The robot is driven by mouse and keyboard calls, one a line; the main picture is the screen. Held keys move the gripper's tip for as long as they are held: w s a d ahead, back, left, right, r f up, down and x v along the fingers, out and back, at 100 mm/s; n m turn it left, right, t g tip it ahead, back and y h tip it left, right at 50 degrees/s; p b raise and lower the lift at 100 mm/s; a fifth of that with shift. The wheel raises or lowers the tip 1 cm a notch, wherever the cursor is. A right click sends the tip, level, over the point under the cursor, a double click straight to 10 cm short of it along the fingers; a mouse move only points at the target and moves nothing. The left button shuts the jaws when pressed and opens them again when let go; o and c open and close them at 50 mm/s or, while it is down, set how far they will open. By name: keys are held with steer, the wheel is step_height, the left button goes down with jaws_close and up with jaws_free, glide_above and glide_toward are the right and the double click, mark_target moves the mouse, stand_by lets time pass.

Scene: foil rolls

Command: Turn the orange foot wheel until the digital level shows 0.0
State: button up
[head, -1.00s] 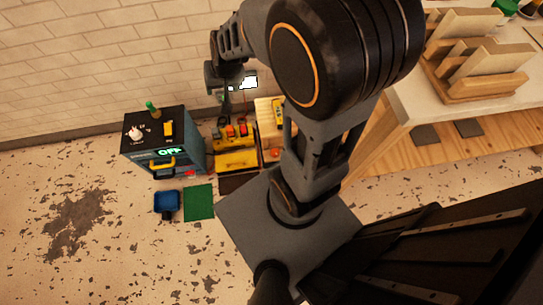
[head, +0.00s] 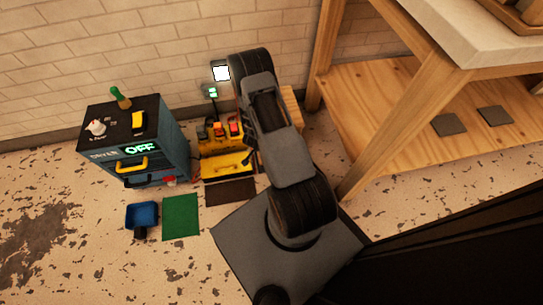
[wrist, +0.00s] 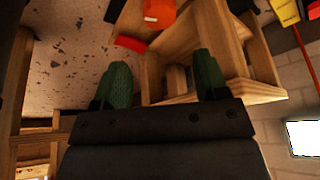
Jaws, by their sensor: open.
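My gripper (wrist: 163,78) is open in the wrist view, its two green fingers apart with a wooden frame (wrist: 218,40) behind and between them. Nothing is held. An orange round part (wrist: 158,14) with a pale mark is cut off by the top edge, beyond the fingertips and apart from them. I cannot tell for sure that it is the foot wheel. In the head view my arm hides the gripper and most of a wooden piece (head: 292,106). A small green-lit display (head: 213,92) stands near the wall, too small to read; I cannot tell whether it is the level.
A dark cabinet (head: 160,165) with an OFF display stands left of a yellow unit (head: 226,165). A blue bin (head: 142,214) and green mat (head: 181,217) lie in front. A wooden bench (head: 395,130) stands right. A red part (wrist: 130,43) is near the left finger.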

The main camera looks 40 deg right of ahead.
steer(key=b+x, duration=0.5)
steer(key=x, duration=0.8)
steer(key=shift+s+b, duration=0.1)
steer(key=shift+b, duration=0.3)
steer(key=shift+c, duration=0.2)
steer(key=c, duration=0.6)
